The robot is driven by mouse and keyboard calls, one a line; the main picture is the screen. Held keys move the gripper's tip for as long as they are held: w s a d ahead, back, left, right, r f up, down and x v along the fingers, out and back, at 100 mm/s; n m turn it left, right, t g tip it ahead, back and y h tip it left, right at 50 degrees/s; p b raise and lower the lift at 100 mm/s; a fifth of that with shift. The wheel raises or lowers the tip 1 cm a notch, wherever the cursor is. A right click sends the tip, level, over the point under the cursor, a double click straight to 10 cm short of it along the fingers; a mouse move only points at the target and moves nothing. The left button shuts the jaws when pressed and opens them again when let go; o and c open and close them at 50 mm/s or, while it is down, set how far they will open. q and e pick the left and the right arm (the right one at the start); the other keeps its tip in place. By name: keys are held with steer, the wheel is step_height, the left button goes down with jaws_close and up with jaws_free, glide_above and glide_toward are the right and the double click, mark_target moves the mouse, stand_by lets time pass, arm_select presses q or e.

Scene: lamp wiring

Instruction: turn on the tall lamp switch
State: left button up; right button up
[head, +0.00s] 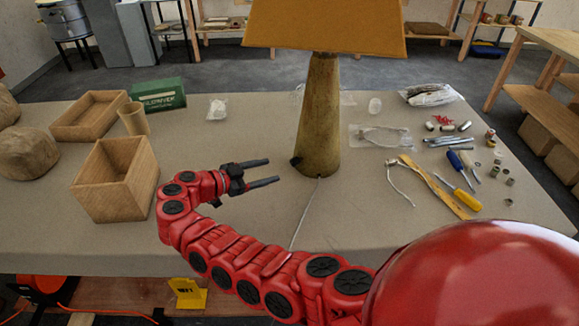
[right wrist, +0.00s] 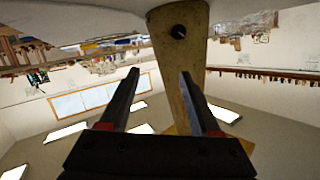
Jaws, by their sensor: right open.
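The tall lamp (head: 319,115) stands upright on the table, with a tapered olive-tan base and an orange-yellow shade (head: 325,25). A small dark switch knob (head: 296,161) sits low on the left side of its base. It also shows in the right wrist view as a black round knob (right wrist: 179,31) on the lamp base (right wrist: 183,65). My right gripper (head: 274,172) is open and empty, to the left of the knob and apart from it, its fingers pointing towards the lamp. My left gripper is not in view.
A cord (head: 305,212) runs from the lamp base to the table's front edge. Wooden boxes (head: 115,180) and a green box (head: 158,95) stand at left. Screwdrivers (head: 457,190), a wooden ruler (head: 433,187) and small parts lie at right. The table between gripper and lamp is clear.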

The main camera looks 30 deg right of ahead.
mark_target(292, 162)
steer(key=w+a+r+n+t+y, duration=0.1)
steer(key=w+a+n+y, duration=0.15)
steer(key=a+n, duration=0.2)
steer(key=shift+h, duration=0.45)
steer(key=p+x, duration=0.2)
steer(key=x, duration=1.5)
steer(key=shift+w, duration=0.15)
jaws_close()
